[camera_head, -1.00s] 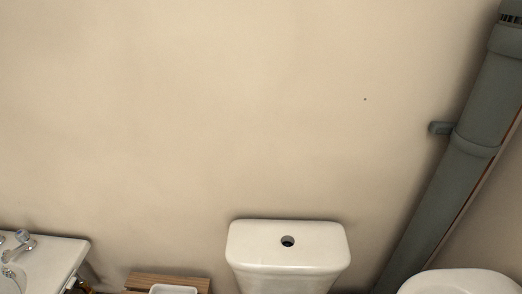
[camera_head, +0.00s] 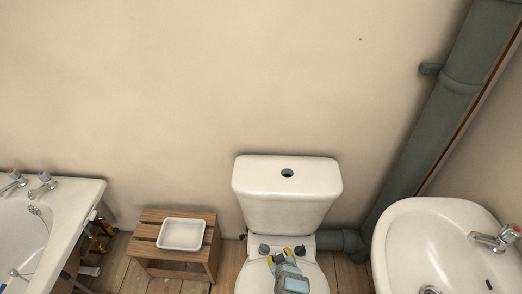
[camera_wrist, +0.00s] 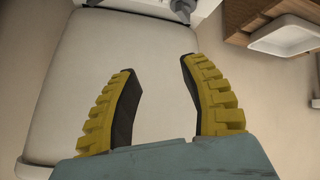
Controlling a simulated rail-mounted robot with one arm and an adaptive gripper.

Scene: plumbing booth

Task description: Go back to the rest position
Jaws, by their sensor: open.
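My gripper (camera_head: 280,260) shows at the bottom of the head view, in front of the toilet (camera_head: 286,195), near its seat hinges. In the wrist view my gripper (camera_wrist: 160,78) has its two yellow fingers with dark inner pads spread apart, with nothing between them. Behind the fingers in the wrist view is a plain white toilet surface (camera_wrist: 115,50). The cistern lid has an open round hole (camera_head: 287,173) in its top. Whether the fingers touch the toilet cannot be told.
A wooden stool (camera_head: 146,228) with a white tray (camera_head: 181,246) stands left of the toilet. A bathtub (camera_head: 75,196) with taps is at far left. A washbasin (camera_head: 440,210) is at right, by a thick grey pipe (camera_head: 440,125). The wall above is bare.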

